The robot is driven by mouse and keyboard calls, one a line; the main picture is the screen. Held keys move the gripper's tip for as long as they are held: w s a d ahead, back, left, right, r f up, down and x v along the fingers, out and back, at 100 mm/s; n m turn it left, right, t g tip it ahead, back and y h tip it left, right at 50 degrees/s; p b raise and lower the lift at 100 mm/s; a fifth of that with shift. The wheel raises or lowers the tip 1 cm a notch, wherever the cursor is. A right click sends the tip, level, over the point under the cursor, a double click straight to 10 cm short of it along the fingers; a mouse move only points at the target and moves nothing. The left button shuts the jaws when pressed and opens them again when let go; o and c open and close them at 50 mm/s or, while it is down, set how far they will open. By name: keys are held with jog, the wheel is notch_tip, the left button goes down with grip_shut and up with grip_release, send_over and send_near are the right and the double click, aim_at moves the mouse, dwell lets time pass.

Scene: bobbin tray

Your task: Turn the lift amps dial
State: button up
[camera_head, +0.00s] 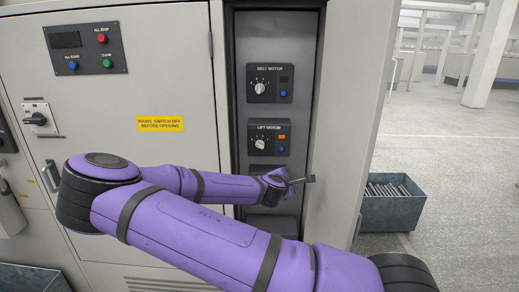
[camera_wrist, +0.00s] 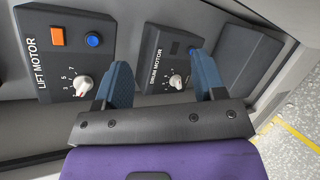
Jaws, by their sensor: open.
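The lift motor panel (camera_head: 277,151) is a dark box inside the open cabinet bay, with a white dial (camera_head: 260,143), an orange button and a blue button. In the wrist view this panel (camera_wrist: 60,22) appears turned sideways at left, and its white dial (camera_wrist: 82,85) has a numbered scale. My gripper (camera_head: 303,180) is below and right of that panel in the head view. In the wrist view my gripper (camera_wrist: 160,65) is open and empty, its two blue-grey fingers apart. The fingers are in front of the drum motor panel, with the lift dial just left of the left finger.
The belt motor panel (camera_head: 270,83) sits above the lift motor panel. The drum motor panel (camera_wrist: 165,55), with its own white dial (camera_wrist: 177,82), lies beside it in the wrist view. An open cabinet door (camera_head: 345,130) bounds the bay at right. A bin (camera_head: 390,213) holds metal rods beyond it.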

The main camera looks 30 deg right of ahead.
aim_at(260, 147)
jog(key=w+a+r+n+t+y, duration=0.2)
jog(key=w+a+r+n+t, duration=0.45)
jog(key=n, duration=0.35)
jog(key=shift+t, duration=0.35)
jog(key=x, duration=1)
jog(key=shift+w+a, duration=0.15)
jog(key=shift+w, duration=0.3)
jog(key=c, duration=0.9)
jog(key=shift+c, duration=0.2)
